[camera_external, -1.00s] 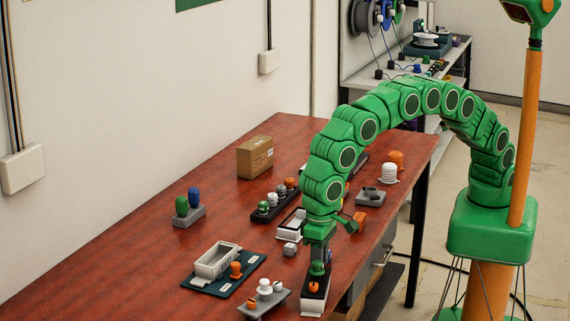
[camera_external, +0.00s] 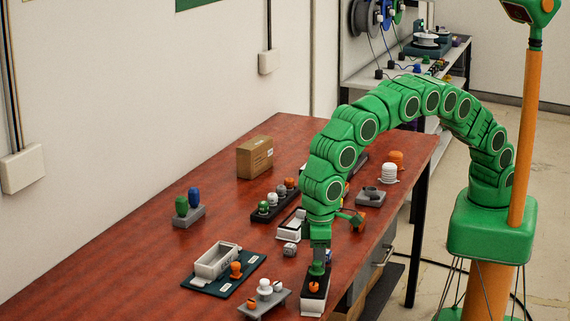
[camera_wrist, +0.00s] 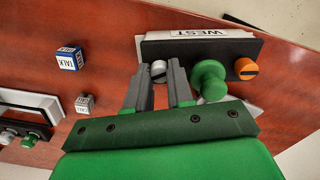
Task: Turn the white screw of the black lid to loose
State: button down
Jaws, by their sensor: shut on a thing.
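The black lid (camera_wrist: 228,50) with a white WEST label (camera_wrist: 200,33) lies across the top of the wrist view. Its white screw (camera_wrist: 158,71) is at the lid's left end, with a dark slot on its head. My gripper (camera_wrist: 161,74) has its two grey fingers on either side of the white screw, shut on it. A green knob (camera_wrist: 210,78) sits just right of the fingers, and an orange screw (camera_wrist: 246,68) is at the right end. In the external view, my gripper (camera_external: 320,257) points down at the white box (camera_external: 313,305) under the lid; the white screw is hidden there.
In the wrist view, a blue-and-white TALK cube (camera_wrist: 70,58) and a grey cube (camera_wrist: 84,103) lie to the left. In the external view, a grey plate (camera_external: 252,307) with knobs and a white open box (camera_external: 216,260) stand left of my gripper.

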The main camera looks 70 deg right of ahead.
jog(key=n, duration=0.5)
jog(key=shift+n, duration=0.3)
jog(key=n, duration=0.6)
dwell(0.4)
jog(key=c, duration=1.3)
grip_release()
jog(key=shift+o, duration=0.2)
jog(key=shift+r, duration=0.15)
jog(key=shift+r, duration=3.75)
jog(key=shift+o, duration=0.2)
